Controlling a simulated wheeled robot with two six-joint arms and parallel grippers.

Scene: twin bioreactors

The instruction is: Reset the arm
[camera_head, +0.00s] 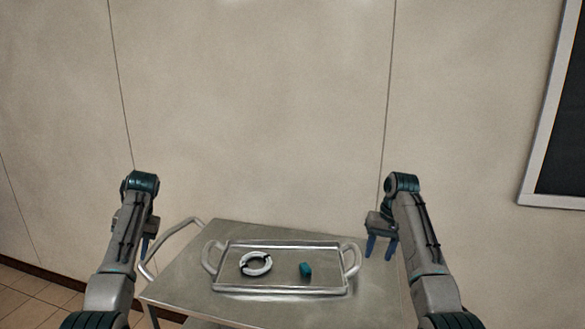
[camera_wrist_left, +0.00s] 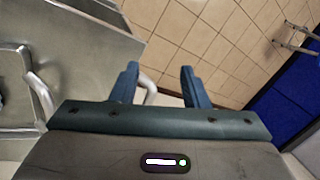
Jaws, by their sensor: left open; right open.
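My right gripper (camera_head: 380,246) hangs to the right of the tray, above the cart's right side. Its two blue fingers point down, apart and empty. My left gripper (camera_head: 146,243) is at the left, beside the cart's handle, and is partly hidden behind my left arm. In the left wrist view my left gripper (camera_wrist_left: 160,86) shows two blue fingers spread apart, with nothing between them but floor and part of a rail. Both arms are raised on either side of the cart.
A metal cart (camera_head: 190,270) stands ahead with a curved handle (camera_head: 168,243) at its left. A plain wall (camera_head: 250,110) is behind. Tiled floor (camera_wrist_left: 205,45) lies left of the cart.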

